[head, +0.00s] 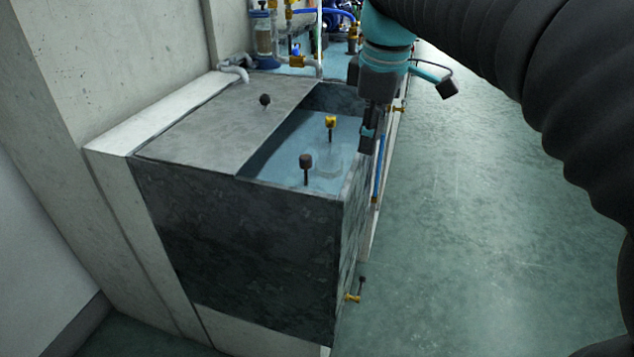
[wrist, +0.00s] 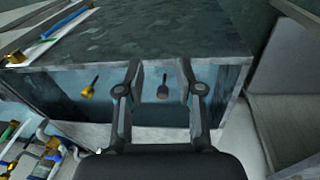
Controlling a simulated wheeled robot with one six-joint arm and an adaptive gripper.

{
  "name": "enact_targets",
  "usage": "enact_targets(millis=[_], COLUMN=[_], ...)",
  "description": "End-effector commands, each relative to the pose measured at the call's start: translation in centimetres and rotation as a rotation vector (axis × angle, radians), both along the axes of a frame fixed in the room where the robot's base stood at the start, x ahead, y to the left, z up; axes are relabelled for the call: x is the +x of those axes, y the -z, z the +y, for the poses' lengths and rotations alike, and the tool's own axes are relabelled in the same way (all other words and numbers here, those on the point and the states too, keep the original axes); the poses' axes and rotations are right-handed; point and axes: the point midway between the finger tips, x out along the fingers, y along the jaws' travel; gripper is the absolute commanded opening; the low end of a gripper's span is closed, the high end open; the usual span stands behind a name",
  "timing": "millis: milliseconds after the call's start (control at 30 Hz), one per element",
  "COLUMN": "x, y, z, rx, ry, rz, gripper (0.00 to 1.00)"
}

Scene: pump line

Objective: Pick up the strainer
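The tank (head: 240,245) is open on its right half and holds clear bluish liquid. Two upright handles stand in it: a dark-knobbed one (head: 306,165) near the front and a yellow-topped one (head: 330,124) farther back. A faint round, pale shape (head: 325,163) shows under the liquid; I cannot tell which of these is the strainer. My gripper (head: 366,150) hangs by the tank's right rim, fingers down. In the wrist view my gripper (wrist: 160,68) is open and empty, with the dark knob (wrist: 163,91) beyond the gap between its fingers and the yellow top (wrist: 88,91) off to the left.
A concrete wall (head: 120,70) stands at left. Pipes and yellow fittings (head: 290,40) stand behind. A small yellow valve (head: 352,298) sticks out low on the right. Green floor (head: 450,230) at right is clear.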

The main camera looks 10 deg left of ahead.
Motion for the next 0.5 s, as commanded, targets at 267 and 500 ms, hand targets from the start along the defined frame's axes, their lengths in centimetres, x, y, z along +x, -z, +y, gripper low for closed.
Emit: enact_targets(millis=[267,500], x=[2.9,3.2], y=[-1.2,-1.0], z=[9.4,12.6], rx=[-0.076,-0.099], ry=[-0.439,-0.601], rz=[0.08,0.109], gripper=[0.36,0.36])
